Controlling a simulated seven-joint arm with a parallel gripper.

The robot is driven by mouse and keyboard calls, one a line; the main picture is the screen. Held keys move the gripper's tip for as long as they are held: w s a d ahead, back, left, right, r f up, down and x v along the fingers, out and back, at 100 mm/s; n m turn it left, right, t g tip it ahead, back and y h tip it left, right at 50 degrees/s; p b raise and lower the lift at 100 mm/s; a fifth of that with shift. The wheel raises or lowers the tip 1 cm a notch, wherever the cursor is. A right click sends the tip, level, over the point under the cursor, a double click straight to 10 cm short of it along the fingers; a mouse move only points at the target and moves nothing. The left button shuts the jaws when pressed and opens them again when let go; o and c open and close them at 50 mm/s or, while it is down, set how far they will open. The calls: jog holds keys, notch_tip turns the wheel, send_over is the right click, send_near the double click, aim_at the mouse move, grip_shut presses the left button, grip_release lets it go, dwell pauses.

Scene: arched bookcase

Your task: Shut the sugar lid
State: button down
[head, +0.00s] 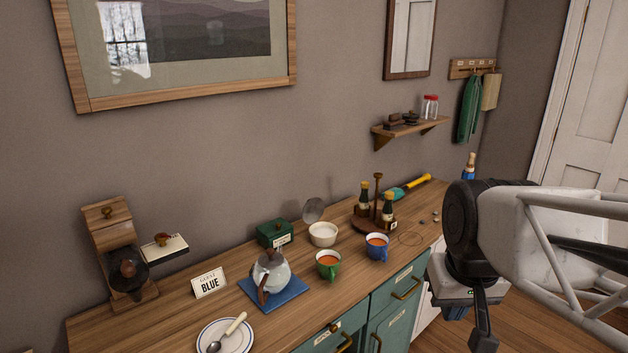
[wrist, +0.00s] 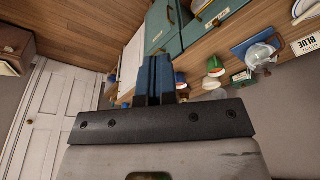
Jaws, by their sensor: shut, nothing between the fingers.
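A white bowl (head: 323,235), which looks like the sugar bowl, stands on the wooden counter. A round grey lid (head: 313,210) stands tilted up at its back left, apparently open; I cannot tell how it is joined to the bowl. My gripper (wrist: 154,72) is shut and empty, its two blue fingers side by side in the wrist view. In the head view my arm is at the right, in front of the counter's right end and well apart from the bowl. In the wrist view the bowl is small and partly hidden among the cups.
A green cup (head: 328,265) and a blue cup (head: 377,246) stand in front of the bowl. A glass pot (head: 271,272) on a blue mat and a green box (head: 275,233) are to its left. A bottle rack (head: 375,221) is to its right. A shelf (head: 410,131) hangs above.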

jog(key=w+a+r+n, duration=0.1)
jog(key=w+a+r, duration=0.15)
jog(key=w, duration=0.75)
jog(key=w+a+r+n+g, duration=0.15)
jog(key=w+a, duration=0.25)
jog(key=w, duration=0.7)
jog(key=w+a+r+n, duration=0.2)
jog(key=w+a, duration=0.2)
jog(key=w, duration=0.6)
jog(key=w+a+f+n, duration=0.1)
jog(key=w+a+f, duration=0.3)
jog(key=w, duration=0.5)
jog(key=w+a+f+n, duration=0.1)
jog(key=w+a+f, duration=0.3)
jog(key=w+a, duration=0.4)
jog(key=w+a+f+n, duration=0.1)
jog(key=w+a+f, duration=0.3)
jog(key=w, duration=0.7)
jog(key=shift+a+n+g, duration=0.35)
jog(key=shift+a+g, duration=0.1)
jog(key=shift+a, duration=0.7)
notch_tip(320, 180, down, 10)
